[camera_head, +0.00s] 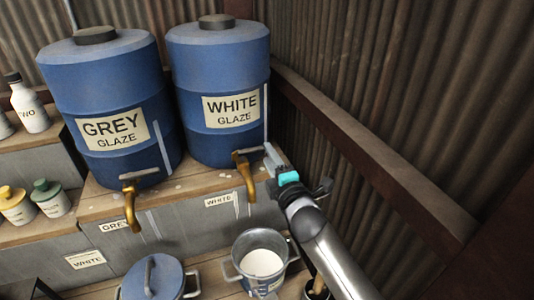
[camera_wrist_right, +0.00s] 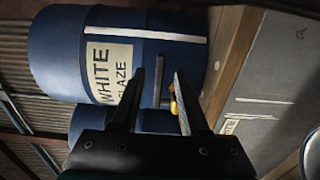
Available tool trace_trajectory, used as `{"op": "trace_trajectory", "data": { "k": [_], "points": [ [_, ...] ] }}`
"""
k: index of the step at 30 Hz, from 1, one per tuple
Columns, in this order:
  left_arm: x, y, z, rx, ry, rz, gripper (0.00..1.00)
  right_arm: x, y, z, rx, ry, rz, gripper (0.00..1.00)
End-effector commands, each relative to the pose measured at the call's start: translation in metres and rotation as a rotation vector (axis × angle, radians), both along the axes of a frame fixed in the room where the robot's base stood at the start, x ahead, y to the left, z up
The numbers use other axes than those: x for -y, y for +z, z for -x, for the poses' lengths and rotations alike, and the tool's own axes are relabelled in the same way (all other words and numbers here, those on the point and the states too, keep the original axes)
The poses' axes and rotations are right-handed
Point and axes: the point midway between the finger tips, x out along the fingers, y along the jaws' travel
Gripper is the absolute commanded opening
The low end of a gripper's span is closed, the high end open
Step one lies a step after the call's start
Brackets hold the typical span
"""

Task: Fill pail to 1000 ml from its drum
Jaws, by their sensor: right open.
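The blue WHITE GLAZE drum (camera_head: 218,70) stands on a wooden shelf, with a brass tap (camera_head: 246,176) at its lower front. An open metal pail (camera_head: 276,240) stands below that tap, with white glaze (camera_head: 262,262) inside. Its level cannot be read. A thin pale line shows below the tap; I cannot tell if glaze is flowing. My right gripper (camera_head: 272,154) is open beside the tap's handle. In the right wrist view its fingers (camera_wrist_right: 157,80) are apart before the drum, and the brass tap (camera_wrist_right: 174,102) shows partly behind one finger. My left gripper is out of view.
A GREY GLAZE drum (camera_head: 110,100) with its own tap stands to the left. A lidded blue pot (camera_head: 153,279) stands left of the pail. Small bottles and jars (camera_head: 48,198) fill the left shelves. A beam (camera_head: 370,150) and corrugated wall close off the right.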

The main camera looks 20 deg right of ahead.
Motion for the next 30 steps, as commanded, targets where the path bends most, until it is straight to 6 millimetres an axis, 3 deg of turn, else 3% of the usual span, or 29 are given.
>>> {"op": "trace_trajectory", "data": {
  "k": [6, 17, 30],
  "points": [
    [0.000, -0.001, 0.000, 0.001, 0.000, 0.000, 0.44, -0.001, 0.000, -0.018, 0.000, 0.001, -0.002, 0.45],
    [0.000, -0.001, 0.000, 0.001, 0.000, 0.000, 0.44, -0.001, 0.000, -0.021, 0.000, 0.000, -0.002, 0.45],
    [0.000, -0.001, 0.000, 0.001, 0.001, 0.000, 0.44, -0.001, 0.000, -0.021, 0.000, 0.000, -0.001, 0.00]
  ]
}}
